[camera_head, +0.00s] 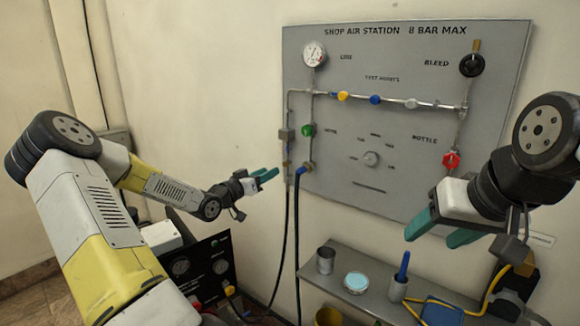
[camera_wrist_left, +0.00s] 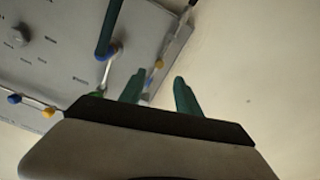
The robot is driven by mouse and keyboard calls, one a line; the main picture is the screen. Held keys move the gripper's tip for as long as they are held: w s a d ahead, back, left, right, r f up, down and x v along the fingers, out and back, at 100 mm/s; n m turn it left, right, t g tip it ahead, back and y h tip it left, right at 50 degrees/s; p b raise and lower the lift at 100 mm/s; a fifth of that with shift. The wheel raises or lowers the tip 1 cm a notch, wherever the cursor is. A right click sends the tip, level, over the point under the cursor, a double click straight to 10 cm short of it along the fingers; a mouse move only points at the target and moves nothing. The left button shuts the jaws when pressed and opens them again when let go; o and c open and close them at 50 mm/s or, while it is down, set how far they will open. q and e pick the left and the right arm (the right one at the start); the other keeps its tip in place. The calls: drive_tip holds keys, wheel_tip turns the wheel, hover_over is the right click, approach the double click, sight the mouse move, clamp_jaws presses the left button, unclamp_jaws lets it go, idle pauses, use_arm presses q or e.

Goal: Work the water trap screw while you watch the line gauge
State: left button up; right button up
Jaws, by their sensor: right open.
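The line gauge (camera_head: 314,54) is a round white dial at the panel's top left, labelled LINE; its reading is too small to tell. The water trap (camera_head: 287,134) appears to be the grey block on the panel's left pipe, with small blue and brass parts below. Its screw is too small to make out clearly. My left gripper (camera_head: 266,174) is just left of and below the trap, apart from it. In the left wrist view, its green fingers (camera_wrist_left: 160,92) are open and empty, with blue and brass fittings beyond them. My right gripper (camera_head: 439,232) is open and empty before the panel's lower right.
A shelf (camera_head: 378,292) below holds a can, a dish and a cup.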

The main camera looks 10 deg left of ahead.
sight(284, 165)
use_arm(q)
drive_tip(key=x, duration=0.7)
drive_tip(key=shift+d, duration=0.1)
clamp_jaws()
